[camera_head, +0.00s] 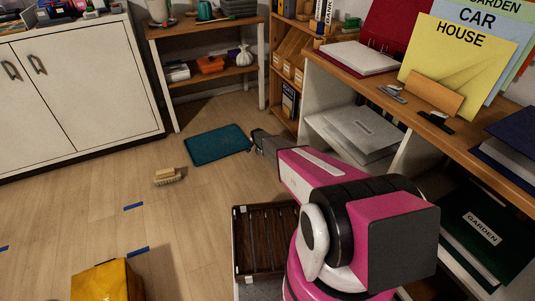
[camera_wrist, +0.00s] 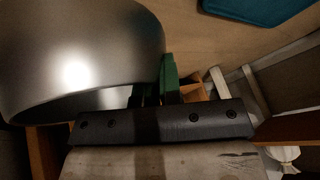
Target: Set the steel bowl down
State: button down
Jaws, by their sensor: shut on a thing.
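The steel bowl (camera_wrist: 80,60) fills the upper left of the wrist view, shiny grey and tilted in that picture. My gripper (camera_wrist: 163,80), with a green fingertip, is shut on the bowl at its right edge. The exact grip on the wall or rim is partly hidden. In the head view my pink arm reaches away toward the shelves, and I cannot make out the bowl there.
A teal mat (camera_head: 217,144) lies on the floor by the wooden shelf (camera_head: 205,28). A brush (camera_head: 168,177), a slatted crate (camera_head: 262,235) and a yellow bag (camera_head: 107,282) are also on the floor. A desk (camera_head: 345,70) with binders stands right. Floor left of the mat is clear.

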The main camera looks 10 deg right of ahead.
jog(key=d+f, duration=0.1)
jog(key=d, duration=0.1)
jog(key=d+f, duration=0.1)
jog(key=d, duration=0.1)
jog(key=d+f, duration=0.1)
jog(key=shift+s+d+f, duration=0.25)
jog(key=shift+d, duration=0.15)
notch_tip(320, 180, down, 4)
jog(key=shift+f, duration=0.1)
jog(key=c, duration=1.3)
grip_release()
jog(key=shift+o, duration=0.2)
